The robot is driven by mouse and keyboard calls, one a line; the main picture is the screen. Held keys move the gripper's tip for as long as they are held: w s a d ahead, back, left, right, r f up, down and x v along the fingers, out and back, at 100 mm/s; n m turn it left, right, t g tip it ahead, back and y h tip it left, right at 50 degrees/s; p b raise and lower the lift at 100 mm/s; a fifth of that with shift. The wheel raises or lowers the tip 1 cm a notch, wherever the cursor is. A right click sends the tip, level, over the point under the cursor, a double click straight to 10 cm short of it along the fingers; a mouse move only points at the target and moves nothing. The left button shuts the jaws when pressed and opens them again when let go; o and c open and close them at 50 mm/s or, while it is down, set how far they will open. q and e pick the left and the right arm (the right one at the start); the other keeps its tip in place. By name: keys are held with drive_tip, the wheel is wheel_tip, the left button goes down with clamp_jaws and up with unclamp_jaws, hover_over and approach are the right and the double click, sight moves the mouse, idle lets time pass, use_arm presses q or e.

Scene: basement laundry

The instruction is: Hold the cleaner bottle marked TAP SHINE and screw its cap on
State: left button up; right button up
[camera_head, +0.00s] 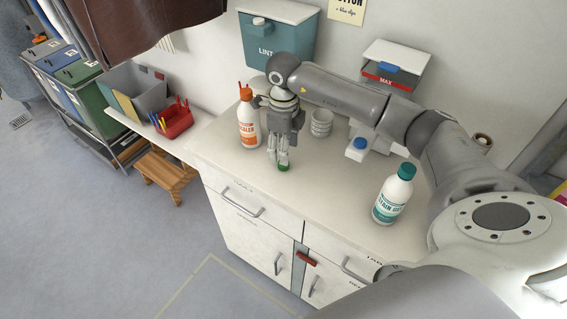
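My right gripper (279,160) points straight down over the counter, its fingertips close together at a small green cap (284,168). The cap is low at the counter top and partly hidden by the fingers; I cannot tell whether they grip it. A white bottle with an orange label and orange top (248,128) stands upright just left of the gripper. A white bottle with a teal cap and teal label (392,197) stands upright at the counter's right; its label seems to start with STAIN. I cannot read TAP SHINE on any bottle. My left gripper is not in view.
A ribbed white cup (321,123) stands behind the gripper. A dispenser marked MAX (393,72) and a teal lint box (277,42) are at the wall. The counter (328,196) is clear between the gripper and the teal-capped bottle. A red caddy (174,121) is at left.

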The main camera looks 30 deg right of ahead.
drive_tip(key=shift+f, duration=0.1)
wheel_tip(320, 180, down, 4)
drive_tip(key=shift+s+f+p, duration=0.15)
drive_tip(key=shift+f+p, duration=0.05)
drive_tip(key=shift+p, duration=0.95)
drive_tip(key=shift+f, duration=0.25)
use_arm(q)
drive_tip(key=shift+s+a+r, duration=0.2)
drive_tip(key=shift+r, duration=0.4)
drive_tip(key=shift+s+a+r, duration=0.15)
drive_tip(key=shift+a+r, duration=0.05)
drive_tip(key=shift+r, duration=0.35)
use_arm(e)
drive_tip(key=shift+c, duration=0.3)
drive_tip(key=c, duration=0.7)
